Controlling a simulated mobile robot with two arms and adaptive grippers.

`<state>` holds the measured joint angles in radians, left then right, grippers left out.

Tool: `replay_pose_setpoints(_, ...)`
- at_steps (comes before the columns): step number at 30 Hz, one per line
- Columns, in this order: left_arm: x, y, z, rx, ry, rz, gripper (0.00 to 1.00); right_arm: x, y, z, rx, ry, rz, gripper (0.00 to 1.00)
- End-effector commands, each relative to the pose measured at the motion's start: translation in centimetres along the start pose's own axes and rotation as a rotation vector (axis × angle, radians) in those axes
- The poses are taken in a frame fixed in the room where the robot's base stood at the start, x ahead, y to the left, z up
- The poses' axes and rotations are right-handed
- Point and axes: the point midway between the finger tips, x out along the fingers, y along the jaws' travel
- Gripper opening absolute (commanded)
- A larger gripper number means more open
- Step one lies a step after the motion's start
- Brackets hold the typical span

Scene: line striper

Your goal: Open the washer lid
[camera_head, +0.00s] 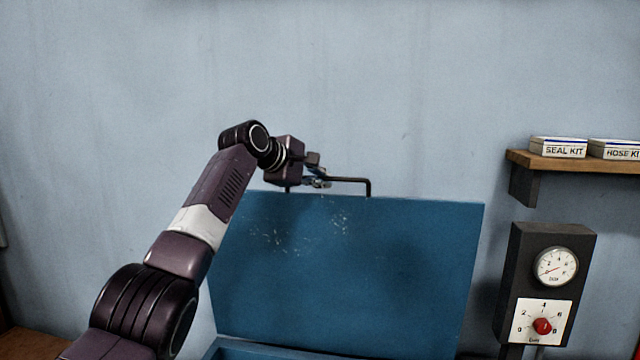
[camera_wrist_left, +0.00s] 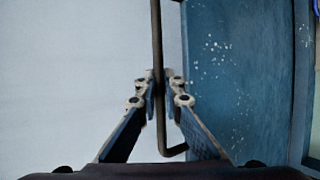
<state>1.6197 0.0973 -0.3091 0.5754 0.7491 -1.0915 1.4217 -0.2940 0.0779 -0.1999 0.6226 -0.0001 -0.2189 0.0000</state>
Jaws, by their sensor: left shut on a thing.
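The washer lid (camera_head: 345,265) is a blue panel with scuffed paint, raised and standing nearly upright in the head view. A dark bar handle (camera_head: 350,180) runs along its top edge. My left gripper (camera_head: 322,180) is shut on this handle. In the left wrist view the two fingers of the left gripper (camera_wrist_left: 158,88) close on the handle (camera_wrist_left: 157,40) from both sides, and the lid (camera_wrist_left: 240,80) lies to the right. The washer body (camera_head: 270,350) shows only as a blue rim below the lid. My right gripper is not in view.
A dark control box (camera_head: 520,265) with a gauge and a red knob (camera_head: 542,326) stands right of the lid. Above it a wooden shelf (camera_head: 575,165) holds a seal kit box (camera_head: 558,147) and a hose kit box (camera_head: 615,149). A plain pale-blue wall (camera_head: 430,80) is behind.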

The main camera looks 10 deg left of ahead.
Motion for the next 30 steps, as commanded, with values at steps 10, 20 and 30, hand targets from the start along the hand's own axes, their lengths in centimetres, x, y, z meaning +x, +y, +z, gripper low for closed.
replay_pose_setpoints(10, 0.1, -0.4, -0.08, -0.004, 0.003, -0.014, 0.0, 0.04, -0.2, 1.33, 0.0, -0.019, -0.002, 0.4)
replay_pose_setpoints(20, 0.06, -0.29, -0.05, -0.003, 0.003, -0.011, 0.26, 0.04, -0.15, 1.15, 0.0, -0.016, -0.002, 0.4)
replay_pose_setpoints(30, -0.29, -0.16, -0.02, -0.002, 0.001, -0.008, 0.26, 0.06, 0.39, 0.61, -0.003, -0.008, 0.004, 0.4)
